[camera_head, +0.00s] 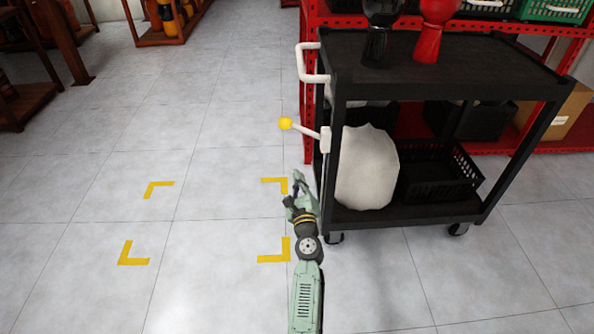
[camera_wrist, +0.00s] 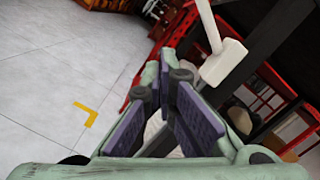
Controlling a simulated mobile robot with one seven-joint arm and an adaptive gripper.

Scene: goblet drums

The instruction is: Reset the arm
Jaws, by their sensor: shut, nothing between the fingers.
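My gripper (camera_head: 297,180) is at the end of my outstretched arm, in front of the left side of a black cart (camera_head: 440,62) in the head view. In the wrist view, the two purple-padded fingers of my gripper (camera_wrist: 164,80) come together at the tips, with nothing held. A white lever with a yellow knob (camera_head: 285,124) sticks out from the cart's left post, just beyond my gripper. The white lever block (camera_wrist: 222,62) is close to the right of the fingertips in the wrist view.
A black drum (camera_head: 377,40) and a red drum (camera_head: 430,38) stand on the cart top. A white sack (camera_head: 366,168) and a black basket (camera_head: 440,172) sit on its lower shelf. Yellow corner marks (camera_head: 158,187) lie on the open floor to the left. Red shelving (camera_head: 312,18) stands behind.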

